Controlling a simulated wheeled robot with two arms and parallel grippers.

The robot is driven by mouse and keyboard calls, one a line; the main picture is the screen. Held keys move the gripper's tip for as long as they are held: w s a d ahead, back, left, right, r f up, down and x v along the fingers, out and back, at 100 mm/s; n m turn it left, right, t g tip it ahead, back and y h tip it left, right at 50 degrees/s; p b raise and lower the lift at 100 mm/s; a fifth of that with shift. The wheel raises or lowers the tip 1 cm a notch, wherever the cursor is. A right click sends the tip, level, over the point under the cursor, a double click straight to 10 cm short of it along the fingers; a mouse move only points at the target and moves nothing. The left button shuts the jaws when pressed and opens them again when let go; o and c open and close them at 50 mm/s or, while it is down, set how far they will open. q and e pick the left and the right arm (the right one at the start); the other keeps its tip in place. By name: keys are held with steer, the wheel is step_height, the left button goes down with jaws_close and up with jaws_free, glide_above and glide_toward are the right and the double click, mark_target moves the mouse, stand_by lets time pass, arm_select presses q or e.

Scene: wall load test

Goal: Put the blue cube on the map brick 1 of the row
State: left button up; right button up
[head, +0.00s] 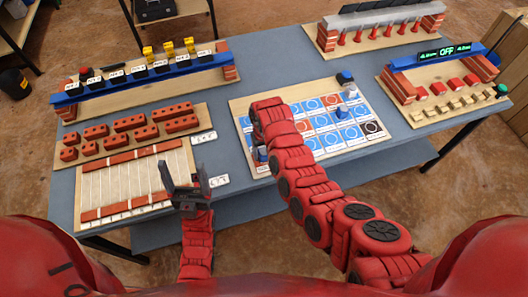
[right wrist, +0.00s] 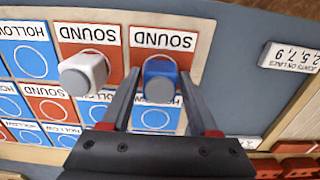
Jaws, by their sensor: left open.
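The map board (head: 240,104) lies mid-table with rows of blue and red cards. In the right wrist view, the blue cube (right wrist: 160,68) with a grey round face stands on a red SOUND card (right wrist: 163,40). My right gripper (right wrist: 160,76) is open, its fingers apart on either side of the cube. A white block (right wrist: 84,72) with a grey face stands on the neighbouring SOUND card. In the head view my right arm hides much of the board's left part. My left gripper (head: 184,172) is open and empty over the striped brick panel (head: 135,180). I cannot tell which card is brick 1.
Loose red bricks (head: 130,123) lie on a board at left. A blue-beamed rack (head: 145,75) stands behind them. A dark-blue-topped block (head: 345,77) and a white block (head: 351,92) stand at the map board's far right. A brick stand (head: 440,80) is at right.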

steer(key=shift+o, duration=0.8)
